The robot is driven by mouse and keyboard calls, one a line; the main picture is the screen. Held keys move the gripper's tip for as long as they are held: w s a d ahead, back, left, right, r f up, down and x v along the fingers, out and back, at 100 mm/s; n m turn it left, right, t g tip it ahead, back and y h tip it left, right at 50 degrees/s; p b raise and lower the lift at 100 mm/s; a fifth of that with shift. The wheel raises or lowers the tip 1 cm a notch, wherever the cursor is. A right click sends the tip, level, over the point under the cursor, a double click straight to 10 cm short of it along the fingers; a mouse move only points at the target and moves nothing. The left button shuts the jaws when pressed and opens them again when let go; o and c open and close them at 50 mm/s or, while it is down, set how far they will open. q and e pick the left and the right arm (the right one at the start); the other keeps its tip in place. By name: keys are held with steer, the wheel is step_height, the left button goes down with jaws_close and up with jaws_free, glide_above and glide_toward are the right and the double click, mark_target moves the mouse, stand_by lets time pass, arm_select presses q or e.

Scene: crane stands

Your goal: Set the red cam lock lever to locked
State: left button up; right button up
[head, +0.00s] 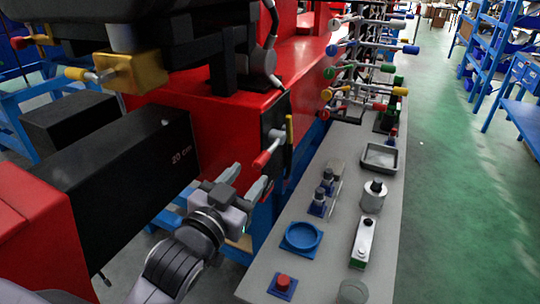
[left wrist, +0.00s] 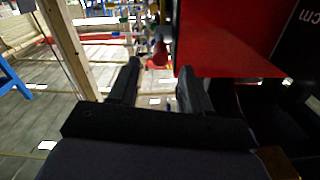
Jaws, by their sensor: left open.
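The cam lock lever (head: 267,153) has a red grip and a metal shank. It sits on a dark plate on the side of the red machine, its grip slanting down and left. My left gripper (head: 249,178) is open and empty, its fingertips just below and in front of the red grip. In the left wrist view, the red grip (left wrist: 160,53) shows beyond the fingertips, between the two fingers of my left gripper (left wrist: 160,74). I cannot tell whether a finger touches it. My right gripper is not in view.
A yellow bar (head: 289,131) stands upright beside the lever. A black block (head: 125,170) marked "20 cm" lies left of my gripper. A grey bench (head: 337,205) on the right bears a blue dish (head: 302,237), a red button (head: 283,283) and a metal tray (head: 380,157). Colored-knob levers stand behind.

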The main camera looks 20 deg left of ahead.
mark_target(256, 167)
arm_select(q)
steer(key=shift+w+p, duration=0.55)
steer(key=shift+w, duration=2.7)
jaws_close()
